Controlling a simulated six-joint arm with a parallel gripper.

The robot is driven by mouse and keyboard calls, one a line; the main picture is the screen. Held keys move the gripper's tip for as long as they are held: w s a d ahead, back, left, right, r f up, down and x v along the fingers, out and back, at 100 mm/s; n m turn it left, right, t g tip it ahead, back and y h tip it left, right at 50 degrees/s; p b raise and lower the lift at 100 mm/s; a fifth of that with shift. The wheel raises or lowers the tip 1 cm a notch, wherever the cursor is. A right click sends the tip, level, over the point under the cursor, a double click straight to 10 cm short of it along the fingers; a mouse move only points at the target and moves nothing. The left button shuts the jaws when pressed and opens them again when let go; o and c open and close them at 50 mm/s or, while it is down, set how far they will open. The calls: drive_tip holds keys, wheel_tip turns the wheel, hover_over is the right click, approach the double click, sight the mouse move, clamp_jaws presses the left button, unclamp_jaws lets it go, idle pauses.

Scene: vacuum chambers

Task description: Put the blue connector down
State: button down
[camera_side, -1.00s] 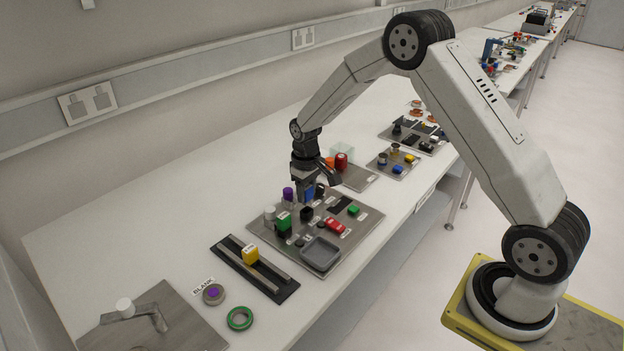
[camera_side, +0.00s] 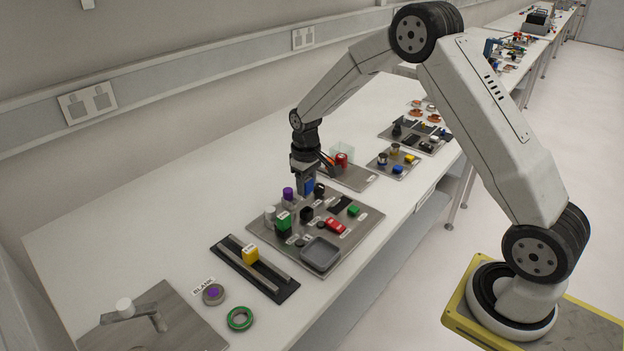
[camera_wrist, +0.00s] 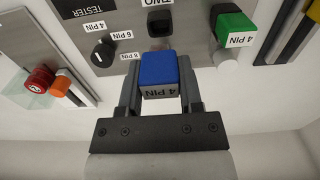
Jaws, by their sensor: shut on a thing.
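In the side view the blue connector (camera_side: 308,186) shows at the tip of my gripper (camera_side: 305,182), over the back edge of the grey board (camera_side: 350,235). I cannot tell whether the connector touches the board. A black block (camera_wrist: 158,22) lies just beyond the connector in the wrist view, beside a "GND" label.
A green "4 PIN" connector (camera_wrist: 234,26) stands to the right in the wrist view. A black knob (camera_wrist: 103,52) with pin labels is at left. Red (camera_wrist: 39,79) and orange (camera_wrist: 60,88) pieces lie farther left. The grey tray (camera_side: 320,253) is at the board's front.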

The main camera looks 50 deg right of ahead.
drive_tip(key=shift+a, duration=0.1)
drive_tip(key=shift+s+a+r, duration=0.1)
drive_tip(key=shift+s+a, duration=0.3)
drive_tip(key=shift+s, duration=0.05)
drive_tip(key=r, duration=0.2)
hover_over(320, 256)
drive_tip(key=shift+d+f, duration=0.1)
drive_tip(key=shift+f, duration=0.1)
drive_tip(key=shift+f, duration=2.25)
drive_tip(key=shift+f, duration=1.75)
drive_tip(key=shift+f, duration=0.15)
